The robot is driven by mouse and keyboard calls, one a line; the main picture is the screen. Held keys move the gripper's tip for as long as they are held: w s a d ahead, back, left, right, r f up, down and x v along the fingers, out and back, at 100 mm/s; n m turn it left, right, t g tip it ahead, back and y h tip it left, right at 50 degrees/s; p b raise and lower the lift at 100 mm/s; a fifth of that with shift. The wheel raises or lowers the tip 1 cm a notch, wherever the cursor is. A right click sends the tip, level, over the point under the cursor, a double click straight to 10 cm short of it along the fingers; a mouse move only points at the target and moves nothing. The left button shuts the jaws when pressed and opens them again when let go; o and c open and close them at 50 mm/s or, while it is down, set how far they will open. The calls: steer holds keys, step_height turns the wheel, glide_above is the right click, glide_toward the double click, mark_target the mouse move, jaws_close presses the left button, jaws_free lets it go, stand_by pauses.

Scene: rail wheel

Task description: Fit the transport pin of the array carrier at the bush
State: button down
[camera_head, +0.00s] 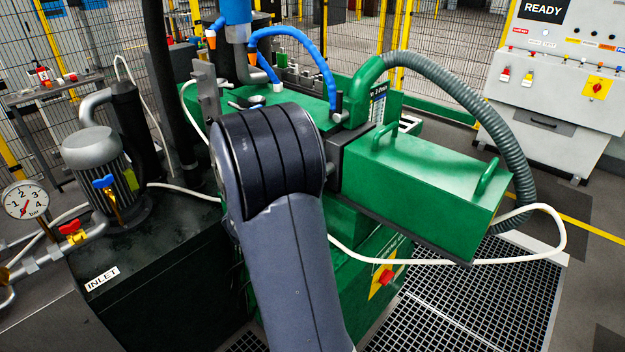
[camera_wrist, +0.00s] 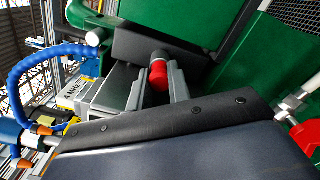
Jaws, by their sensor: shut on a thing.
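My gripper (camera_wrist: 158,85) shows in the wrist view, its two grey fingers on either side of a red knob, which I take to be the head of the transport pin (camera_wrist: 158,76). A dark round end shows beyond the red part, close to a black block. A light grey housing with a yellow lettered label (camera_wrist: 74,95) lies left of the fingers, apparently the array carrier (camera_wrist: 112,92). I cannot make out the bush or whether the pin touches it. In the head view my arm hides the gripper and pin.
A green machine head (camera_head: 425,180) with handles stands right of my arm. Blue hoses (camera_head: 318,62), a grey corrugated hose (camera_head: 455,82) and a white cable (camera_head: 450,262) hang around the work area. A pump (camera_head: 98,165) and gauge (camera_head: 25,198) stand left. Floor grating lies lower right.

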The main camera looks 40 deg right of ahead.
steer(key=c, duration=1.2)
jaws_free()
steer(key=shift+c, duration=0.2)
steer(key=shift+a, duration=0.1)
steer(key=s+a+b, duration=0.1)
steer(key=a+b, duration=0.1)
steer(key=a, duration=0.8)
steer(key=shift+a, duration=0.3)
steer(key=d+p, duration=0.1)
steer(key=d, duration=0.6)
steer(key=shift+w+d, duration=0.35)
steer(key=shift+d, duration=0.05)
